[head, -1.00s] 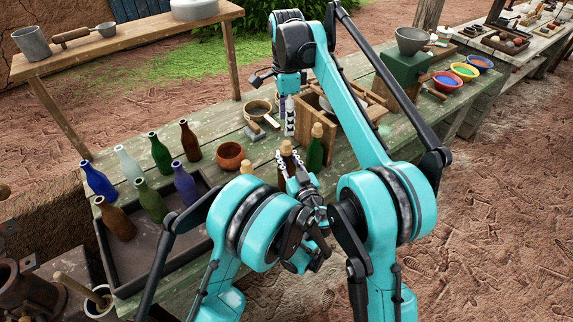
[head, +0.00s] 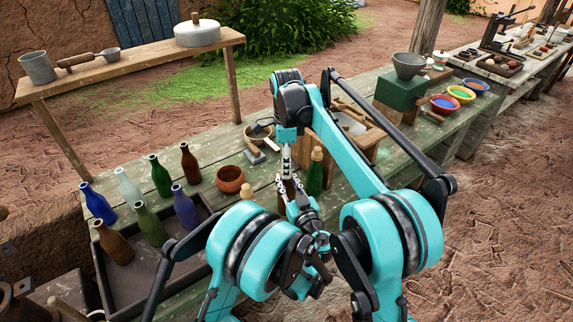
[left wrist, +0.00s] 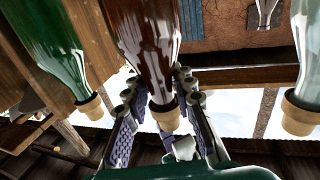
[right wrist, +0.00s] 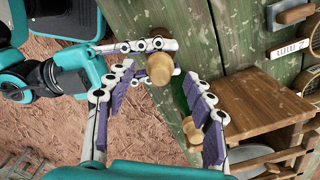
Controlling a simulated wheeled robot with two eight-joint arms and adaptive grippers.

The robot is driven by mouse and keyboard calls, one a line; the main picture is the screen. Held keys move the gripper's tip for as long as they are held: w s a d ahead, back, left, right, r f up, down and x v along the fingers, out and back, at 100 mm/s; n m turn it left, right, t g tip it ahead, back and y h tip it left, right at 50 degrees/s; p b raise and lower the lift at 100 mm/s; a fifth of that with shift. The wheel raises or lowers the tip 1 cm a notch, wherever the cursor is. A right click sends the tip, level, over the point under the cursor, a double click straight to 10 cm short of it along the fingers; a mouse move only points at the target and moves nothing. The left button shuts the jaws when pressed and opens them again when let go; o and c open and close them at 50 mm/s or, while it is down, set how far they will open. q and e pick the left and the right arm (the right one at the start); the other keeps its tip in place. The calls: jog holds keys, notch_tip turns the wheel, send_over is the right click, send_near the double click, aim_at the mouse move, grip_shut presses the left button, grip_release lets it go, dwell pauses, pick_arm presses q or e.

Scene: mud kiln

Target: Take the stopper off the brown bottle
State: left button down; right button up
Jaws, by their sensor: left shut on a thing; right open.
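The brown bottle (left wrist: 148,45) is held by my left gripper (left wrist: 157,85), whose fingers close on its neck from both sides; the bottle appears inverted in the left wrist view. Its cork stopper (left wrist: 165,114) is in the mouth, and also shows in the right wrist view (right wrist: 160,68). In the head view the bottle's body (head: 288,188) is partly hidden behind my left gripper (head: 297,198). My right gripper (right wrist: 157,82) is open, pointing down from above, with its fingers on either side of the stopper and not closed on it.
A corked green bottle (head: 315,173) stands just right of the brown one. A wooden crate (right wrist: 265,105) is close by. A corked clear bottle (left wrist: 302,60) is on the other side. Several open bottles stand around a dark tray (head: 135,277) at left, near a clay bowl (head: 230,180).

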jog(key=shift+f, duration=0.55)
grip_shut()
jog(key=shift+r, duration=0.35)
dwell(0.5)
pick_arm(q)
jog(key=shift+f, duration=0.1)
pick_arm(e)
jog(key=shift+r, duration=0.9)
